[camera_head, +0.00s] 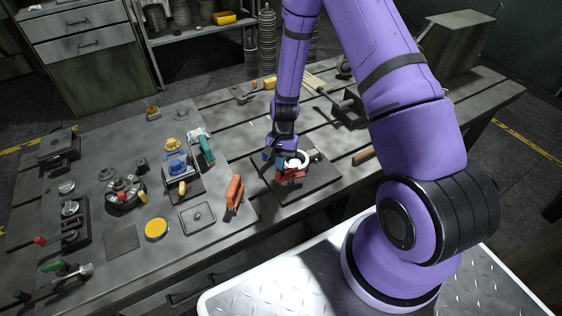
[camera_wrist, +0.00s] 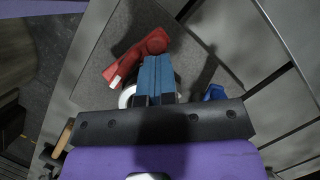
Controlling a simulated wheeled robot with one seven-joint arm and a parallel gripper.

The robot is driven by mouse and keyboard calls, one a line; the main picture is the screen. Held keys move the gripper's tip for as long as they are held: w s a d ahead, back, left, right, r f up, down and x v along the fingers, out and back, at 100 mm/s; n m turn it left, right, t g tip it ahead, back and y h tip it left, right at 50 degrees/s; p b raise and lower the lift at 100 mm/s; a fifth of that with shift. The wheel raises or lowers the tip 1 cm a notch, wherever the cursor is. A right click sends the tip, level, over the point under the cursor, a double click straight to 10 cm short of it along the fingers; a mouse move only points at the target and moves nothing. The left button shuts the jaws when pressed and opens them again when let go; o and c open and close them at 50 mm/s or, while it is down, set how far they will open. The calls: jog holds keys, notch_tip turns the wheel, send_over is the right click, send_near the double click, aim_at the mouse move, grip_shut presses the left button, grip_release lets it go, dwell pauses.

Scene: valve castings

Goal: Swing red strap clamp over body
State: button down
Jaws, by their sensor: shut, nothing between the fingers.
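The red strap clamp (camera_head: 291,175) stands at the front of a dark square plate (camera_head: 318,186). In the wrist view the red clamp (camera_wrist: 136,57) lies at an angle just left of my fingertips, with a pale end at its lower left. A white round body (camera_head: 299,158) sits on the plate behind the clamp; in the wrist view only its rim (camera_wrist: 126,96) shows, the rest hidden by my gripper. My gripper (camera_head: 276,162) points down beside the clamp and body. Its blue fingers (camera_wrist: 153,62) are together and empty; I cannot tell whether they touch the clamp.
A small blue part (camera_wrist: 214,92) is right of my fingers. An orange-handled tool (camera_head: 235,192) lies left of the plate, near a grey lidded tray (camera_head: 197,217). A yellow disc (camera_head: 156,229) and several fixtures crowd the table's left side. A dark block (camera_head: 349,110) stands behind.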

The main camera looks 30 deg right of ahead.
jog(key=shift+s+a+n, duration=0.2)
jog(key=shift+a+n, duration=0.05)
jog(key=shift+n, duration=0.25)
jog(key=shift+s+a, duration=0.1)
jog(key=shift+s, duration=0.15)
jog(key=shift+s+a+n+g+h, duration=0.2)
jog(key=shift+s+n+g+h, duration=0.15)
jog(key=shift+n, duration=0.45)
jog(key=shift+f, duration=0.1)
jog(key=shift+s+a, duration=0.15)
jog(key=shift+s, duration=0.2)
jog(key=shift+w, duration=0.15)
